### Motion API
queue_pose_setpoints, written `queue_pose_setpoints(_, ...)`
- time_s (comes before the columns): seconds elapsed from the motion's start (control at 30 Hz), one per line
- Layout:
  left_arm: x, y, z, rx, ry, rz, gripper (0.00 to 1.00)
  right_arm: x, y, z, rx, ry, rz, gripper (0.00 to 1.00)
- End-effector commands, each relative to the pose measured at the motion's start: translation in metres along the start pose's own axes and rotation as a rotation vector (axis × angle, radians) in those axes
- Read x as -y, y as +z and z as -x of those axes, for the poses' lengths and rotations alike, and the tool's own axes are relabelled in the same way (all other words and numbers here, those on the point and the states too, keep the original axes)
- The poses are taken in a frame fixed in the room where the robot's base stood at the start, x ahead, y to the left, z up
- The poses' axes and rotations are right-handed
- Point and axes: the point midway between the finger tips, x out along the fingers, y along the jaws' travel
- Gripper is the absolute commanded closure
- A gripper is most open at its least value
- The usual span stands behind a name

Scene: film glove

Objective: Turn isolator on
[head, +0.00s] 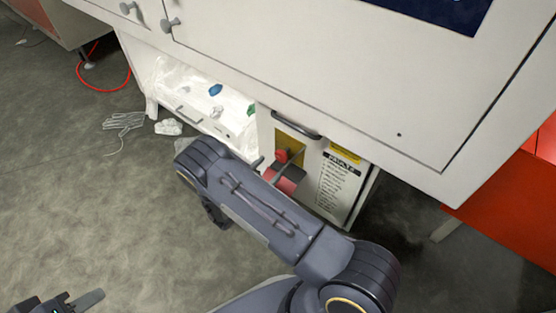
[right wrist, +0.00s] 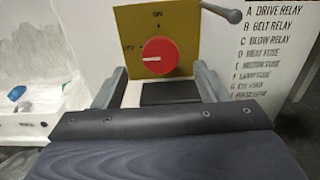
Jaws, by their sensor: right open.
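The isolator is a round red knob (right wrist: 158,57) on a yellow plate (right wrist: 185,22) on the white cabinet front. Its white mark points left, toward the label that looks like OFF; ON is above the knob. In the head view the knob (head: 282,156) shows just past my right wrist. My right gripper (right wrist: 160,88) is open, with one finger low on each side of the knob and a clear gap to it. My left gripper (head: 75,302) is at the bottom left corner, far from the cabinet and cut off; its opening cannot be made out.
A dark bar handle (head: 295,126) sits above the plate. A printed label list (head: 338,180) is to its right. An open white compartment (head: 205,95) with small coloured items lies left. A white glove (head: 124,121) lies on the floor. The cabinet body (head: 400,90) overhangs the panel.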

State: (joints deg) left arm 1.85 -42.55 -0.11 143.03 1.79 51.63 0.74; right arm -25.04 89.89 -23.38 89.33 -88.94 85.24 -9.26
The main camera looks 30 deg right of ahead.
Motion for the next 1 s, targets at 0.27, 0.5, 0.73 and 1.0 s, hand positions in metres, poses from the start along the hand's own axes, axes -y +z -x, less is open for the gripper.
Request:
queue_pose_setpoints(0.27,0.004,0.005,-0.009,0.000,0.000,0.000,0.64,0.001,-0.002,-0.042,-0.002,-0.004,-0.002,0.34)
queue_pose_setpoints(0.5,0.004,0.005,-0.010,0.000,0.000,0.000,0.64,0.001,-0.001,-0.051,-0.003,-0.003,-0.001,0.34)
queue_pose_setpoints(0.73,0.004,0.005,-0.010,0.000,0.000,0.000,0.64,0.001,0.000,-0.051,-0.003,-0.003,-0.001,0.43)
queue_pose_setpoints(1.0,0.004,0.005,-0.010,0.000,0.000,0.000,0.64,0.001,0.000,-0.051,-0.003,-0.003,-0.001,0.77)
